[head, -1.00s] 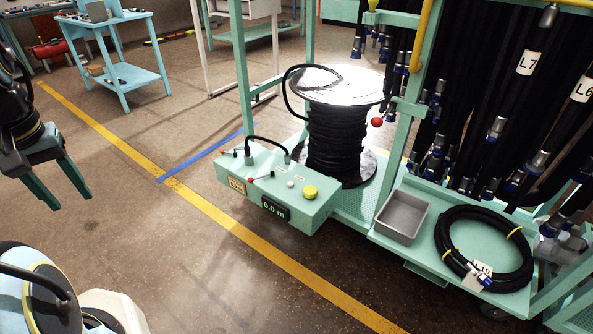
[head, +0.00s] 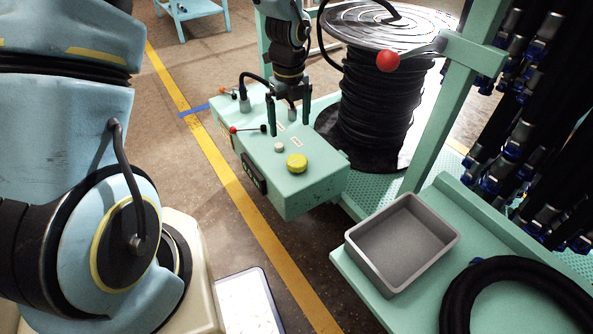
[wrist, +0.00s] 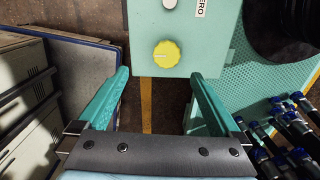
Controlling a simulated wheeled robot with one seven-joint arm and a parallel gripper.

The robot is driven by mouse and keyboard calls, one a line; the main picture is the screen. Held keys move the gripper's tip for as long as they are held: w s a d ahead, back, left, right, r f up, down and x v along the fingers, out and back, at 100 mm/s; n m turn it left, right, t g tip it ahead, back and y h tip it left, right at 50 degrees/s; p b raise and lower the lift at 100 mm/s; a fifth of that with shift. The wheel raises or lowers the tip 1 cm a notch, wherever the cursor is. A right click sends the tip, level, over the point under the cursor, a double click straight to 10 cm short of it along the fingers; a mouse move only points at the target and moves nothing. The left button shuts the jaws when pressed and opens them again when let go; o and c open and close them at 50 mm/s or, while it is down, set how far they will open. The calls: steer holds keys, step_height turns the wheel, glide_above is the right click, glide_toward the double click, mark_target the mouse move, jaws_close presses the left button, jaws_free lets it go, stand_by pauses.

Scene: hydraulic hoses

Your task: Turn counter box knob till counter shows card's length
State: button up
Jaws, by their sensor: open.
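The mint-green counter box (head: 310,192) stands at the frame's left end. Its yellow knob (head: 297,163) is on top near the front right corner; a small white button (head: 279,147) is beside it. The counter display (head: 253,174) on the front face is too oblique to read now. My gripper (head: 290,129) is open and empty above the box, behind the knob in the head view. In the wrist view the yellow knob (wrist: 166,53) lies just beyond and between the open fingertips (wrist: 160,75). No readable card is in view.
A red-knobbed lever (head: 233,130) stands on the box. The hose reel (head: 370,110) is close behind. A grey bin (head: 403,243) and coiled hose (head: 510,290) lie to the right. A white sheet or tray (head: 246,302) is below; its content is unreadable.

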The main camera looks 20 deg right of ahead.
mark_target(297, 160)
steer(key=shift+m, duration=0.8)
steer(key=f, duration=0.4)
steer(key=d+f+b, duration=0.1)
steer(key=f, duration=0.3)
steer(key=f+b, duration=0.1)
steer(key=f, duration=0.3)
steer(key=shift+s+d+f, duration=0.25)
steer(key=shift+s+d, duration=0.05)
steer(key=shift+c, duration=0.2)
steer(key=c, duration=1.3)
steer(key=shift+r+n, duration=0.1)
steer(key=shift+n, duration=0.3)
steer(key=shift+o, duration=0.2)
steer(key=n+p, duration=0.2)
steer(key=n, duration=0.1)
steer(key=shift+n, duration=0.4)
steer(key=shift+n+p, duration=0.3)
steer(key=shift+n, duration=0.3)
steer(key=shift+n+p, duration=0.45)
steer(key=shift+n, duration=0.75)
